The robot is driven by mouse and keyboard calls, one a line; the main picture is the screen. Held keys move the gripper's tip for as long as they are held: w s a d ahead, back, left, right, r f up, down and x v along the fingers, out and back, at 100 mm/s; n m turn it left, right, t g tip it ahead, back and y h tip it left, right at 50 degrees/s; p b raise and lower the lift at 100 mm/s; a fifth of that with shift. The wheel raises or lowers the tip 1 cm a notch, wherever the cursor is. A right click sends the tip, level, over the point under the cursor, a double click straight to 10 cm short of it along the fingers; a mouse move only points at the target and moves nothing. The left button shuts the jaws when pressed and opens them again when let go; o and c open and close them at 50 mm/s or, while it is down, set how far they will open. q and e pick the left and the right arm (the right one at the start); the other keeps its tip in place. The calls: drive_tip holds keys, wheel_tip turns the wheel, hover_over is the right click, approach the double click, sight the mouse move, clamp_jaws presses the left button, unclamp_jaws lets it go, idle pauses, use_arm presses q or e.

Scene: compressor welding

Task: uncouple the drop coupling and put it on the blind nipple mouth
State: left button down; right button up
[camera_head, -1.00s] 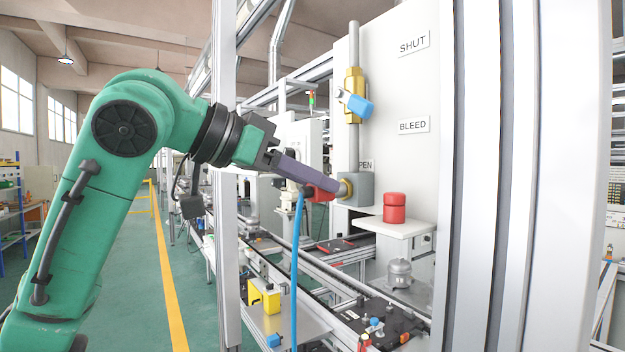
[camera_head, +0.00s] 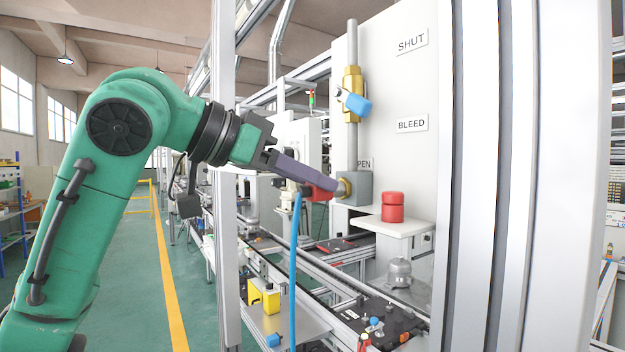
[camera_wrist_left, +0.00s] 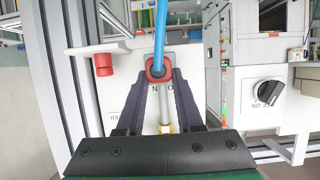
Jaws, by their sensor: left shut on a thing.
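The drop coupling (camera_head: 318,194) is a red body with a blue hose (camera_head: 294,265) hanging from it. My left gripper (camera_head: 327,191) has its long purple-grey fingers shut on it, right in front of the brass nipple (camera_head: 344,187) on a grey block (camera_head: 358,188). I cannot tell whether coupling and nipple are still joined. In the left wrist view the coupling (camera_wrist_left: 157,70) sits between the fingertips with the hose rising from it. A brass valve (camera_head: 353,82) with a blue handle (camera_head: 357,105) is on the pipe above the block. I cannot pick out the blind nipple mouth. My right gripper does not show.
A white panel (camera_head: 405,75) stands behind the pipe, with SHUT and BLEED labels. A red cylinder (camera_head: 393,207) stands on a white shelf (camera_head: 407,227) right of the block. An aluminium post (camera_head: 225,240) rises close to my left forearm. A conveyor runs below.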

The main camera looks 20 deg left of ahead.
sight(299, 191)
use_arm(q)
drive_tip(key=shift+f, duration=0.15)
drive_tip(key=shift+s+a+b, duration=0.3)
drive_tip(key=shift+s+a, duration=0.7)
drive_tip(key=shift+s, duration=0.2)
drive_tip(key=shift+s+a+b, duration=0.25)
drive_tip(key=shift+s+a, duration=0.7)
drive_tip(key=shift+s, duration=0.2)
drive_tip(key=shift+w+d, duration=0.1)
drive_tip(key=shift+w, duration=0.05)
